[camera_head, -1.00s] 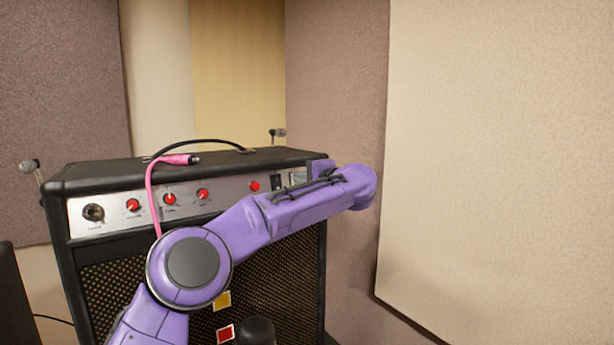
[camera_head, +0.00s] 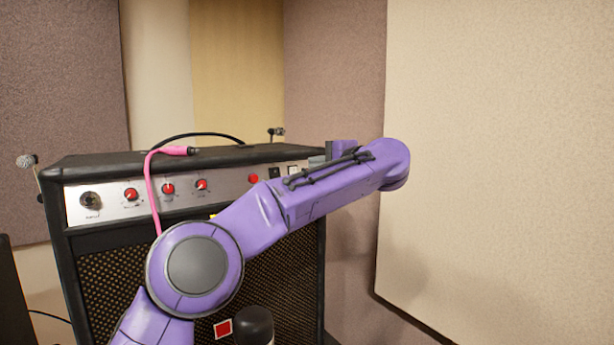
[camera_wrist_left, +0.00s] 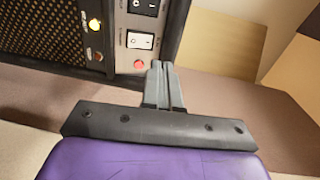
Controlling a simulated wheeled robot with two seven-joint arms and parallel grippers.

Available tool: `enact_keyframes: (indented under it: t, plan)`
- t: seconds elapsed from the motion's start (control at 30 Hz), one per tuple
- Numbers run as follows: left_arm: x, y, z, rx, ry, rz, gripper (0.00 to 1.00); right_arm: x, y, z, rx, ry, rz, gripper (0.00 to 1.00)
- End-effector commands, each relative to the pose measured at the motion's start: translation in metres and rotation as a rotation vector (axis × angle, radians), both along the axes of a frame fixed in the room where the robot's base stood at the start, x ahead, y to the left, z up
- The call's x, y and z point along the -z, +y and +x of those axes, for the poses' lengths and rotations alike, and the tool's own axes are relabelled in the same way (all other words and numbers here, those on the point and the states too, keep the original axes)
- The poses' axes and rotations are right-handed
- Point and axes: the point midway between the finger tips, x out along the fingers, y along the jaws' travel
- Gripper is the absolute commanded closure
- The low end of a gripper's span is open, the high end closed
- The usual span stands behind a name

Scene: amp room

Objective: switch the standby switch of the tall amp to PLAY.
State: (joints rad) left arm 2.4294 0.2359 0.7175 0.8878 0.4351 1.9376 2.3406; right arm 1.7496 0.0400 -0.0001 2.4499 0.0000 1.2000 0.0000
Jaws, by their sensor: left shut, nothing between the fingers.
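The tall black amp (camera_head: 90,165) has a silver control panel with red knobs. At the panel's right end are a black rocker switch (camera_head: 274,173) and a white rocker switch (camera_head: 293,170). In the left wrist view the black rocker (camera_wrist_left: 143,7) and the white rocker (camera_wrist_left: 139,41) show close up, with a red round part (camera_wrist_left: 138,64) beside the white one. I cannot read which is standby. My left gripper (camera_head: 316,161) is just right of the white rocker, shut and empty. Its fingertips (camera_wrist_left: 160,68) appear beside the red part; contact cannot be told. My right gripper is out of view.
A pink cable (camera_head: 153,190) hangs over the amp's front and top. The amp's handle (camera_head: 200,135) arches above it. A beige wall panel (camera_head: 500,150) stands close on the right. A microphone (camera_head: 27,161) is at the left.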

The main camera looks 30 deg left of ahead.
Motion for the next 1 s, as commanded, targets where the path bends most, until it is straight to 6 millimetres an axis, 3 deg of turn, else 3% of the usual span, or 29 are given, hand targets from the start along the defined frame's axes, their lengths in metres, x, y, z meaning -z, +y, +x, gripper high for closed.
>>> enact_keyframes:
  t: [0.1, 0.3, 0.9, 1.0]
  plan:
    - [-0.007, -0.027, -0.008, 0.005, -0.002, 0.003, 1.0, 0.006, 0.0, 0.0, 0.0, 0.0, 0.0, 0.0]
    - [-0.017, -0.052, -0.017, 0.005, 0.0, 0.001, 1.0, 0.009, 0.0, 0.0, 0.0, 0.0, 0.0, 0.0]
    - [-0.018, -0.055, -0.019, 0.004, 0.005, 0.002, 1.0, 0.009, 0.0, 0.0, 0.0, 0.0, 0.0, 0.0]
    - [-0.02, -0.055, -0.018, 0.02, 0.102, 0.048, 1.0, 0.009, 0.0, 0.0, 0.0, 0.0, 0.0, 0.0]
